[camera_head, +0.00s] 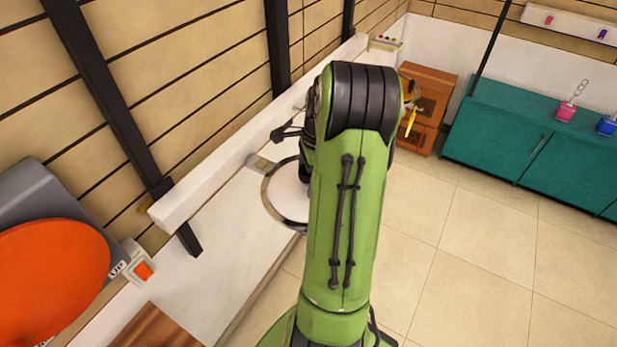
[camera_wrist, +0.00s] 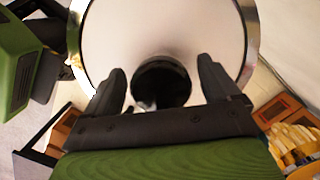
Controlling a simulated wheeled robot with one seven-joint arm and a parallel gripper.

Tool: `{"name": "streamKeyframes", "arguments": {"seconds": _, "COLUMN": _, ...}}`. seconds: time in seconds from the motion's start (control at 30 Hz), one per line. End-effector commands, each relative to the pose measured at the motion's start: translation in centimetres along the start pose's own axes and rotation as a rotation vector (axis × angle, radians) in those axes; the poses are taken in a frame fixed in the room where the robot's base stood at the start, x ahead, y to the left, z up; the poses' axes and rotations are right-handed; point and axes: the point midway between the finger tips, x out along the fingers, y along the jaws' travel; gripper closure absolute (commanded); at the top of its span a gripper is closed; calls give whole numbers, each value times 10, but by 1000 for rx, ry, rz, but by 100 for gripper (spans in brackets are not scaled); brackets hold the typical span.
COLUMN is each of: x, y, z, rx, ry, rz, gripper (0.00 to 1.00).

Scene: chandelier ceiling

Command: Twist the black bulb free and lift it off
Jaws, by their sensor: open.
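The black bulb (camera_wrist: 160,80) shows in the wrist view as a dark round shape at the middle of a white round lamp shade (camera_wrist: 112,35) with a shiny metal rim. My gripper (camera_wrist: 161,68) is open, with one dark finger on each side of the bulb. Gaps show between the fingers and the bulb, and I cannot tell how far it lies in depth. In the head view a round fixture with a metal ring (camera_head: 270,206) is partly hidden behind my green arm. The bulb and my fingers are not visible there.
A white ledge (camera_head: 215,183) runs along the tan panelled wall on the left, with dark beams. An orange disc (camera_head: 48,280) is at the lower left. A teal cabinet (camera_head: 540,150) and a wooden drawer unit (camera_head: 440,85) stand behind. The tiled floor (camera_head: 480,260) at right is clear.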

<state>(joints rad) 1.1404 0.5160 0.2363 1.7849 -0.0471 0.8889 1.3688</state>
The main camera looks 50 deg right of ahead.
Motion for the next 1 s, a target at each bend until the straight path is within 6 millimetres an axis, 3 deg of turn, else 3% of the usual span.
{"name": "streamKeyframes", "arguments": {"seconds": 0.33, "x": 8, "y": 0, "z": 0, "rx": -1, "ry": 0, "rz": -1, "gripper": 11}}
{"name": "streamKeyframes", "arguments": {"seconds": 0.7, "x": 8, "y": 0, "z": 0, "rx": -1, "ry": 0, "rz": -1, "gripper": 67}}
{"name": "streamKeyframes", "arguments": {"seconds": 0.8, "x": 7, "y": 0, "z": 0, "rx": -40, "ry": 1, "rz": 5, "gripper": 68}}
{"name": "streamKeyframes", "arguments": {"seconds": 1.0, "x": 6, "y": 0, "z": 1, "rx": -314, "ry": 0, "rz": 47, "gripper": 68}}
